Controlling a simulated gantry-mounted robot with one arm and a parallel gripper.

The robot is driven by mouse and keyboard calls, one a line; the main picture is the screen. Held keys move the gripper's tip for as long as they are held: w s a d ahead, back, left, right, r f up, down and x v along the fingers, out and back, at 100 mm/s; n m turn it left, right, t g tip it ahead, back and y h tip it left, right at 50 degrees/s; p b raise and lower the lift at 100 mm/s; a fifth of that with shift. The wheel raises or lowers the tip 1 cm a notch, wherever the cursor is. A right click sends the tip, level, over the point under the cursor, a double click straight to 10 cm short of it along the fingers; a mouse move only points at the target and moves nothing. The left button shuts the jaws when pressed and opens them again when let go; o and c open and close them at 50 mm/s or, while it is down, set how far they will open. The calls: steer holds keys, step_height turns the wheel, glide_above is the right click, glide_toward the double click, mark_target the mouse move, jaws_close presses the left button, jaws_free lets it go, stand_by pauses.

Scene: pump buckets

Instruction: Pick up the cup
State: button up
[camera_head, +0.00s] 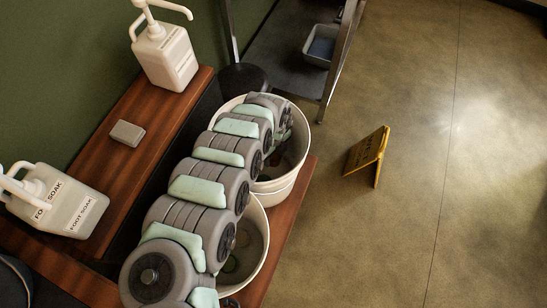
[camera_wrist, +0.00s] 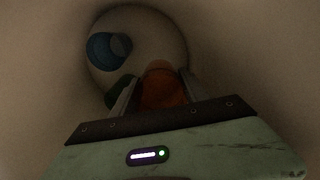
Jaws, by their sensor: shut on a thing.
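In the wrist view my gripper (camera_wrist: 158,82) reaches down inside a pale round bucket (camera_wrist: 240,60). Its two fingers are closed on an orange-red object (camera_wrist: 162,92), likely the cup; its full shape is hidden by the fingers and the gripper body. A blue round object (camera_wrist: 106,50) lies on the bucket floor beyond the fingers to the left. A dark green object shows just left of the fingers. In the head view my arm leads into the back white bucket (camera_head: 300,150), and the gripper and what it holds are hidden there.
A front white bucket (camera_head: 258,245) stands on the wooden bench beside my arm, with greenish items inside. Two pump bottles (camera_head: 165,58) (camera_head: 62,198) and a grey block (camera_head: 127,133) are on the raised ledge. A yellow sign (camera_head: 367,155) stands on the open floor at right.

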step_height(320, 180, up, 29)
steer(key=p, duration=2.3)
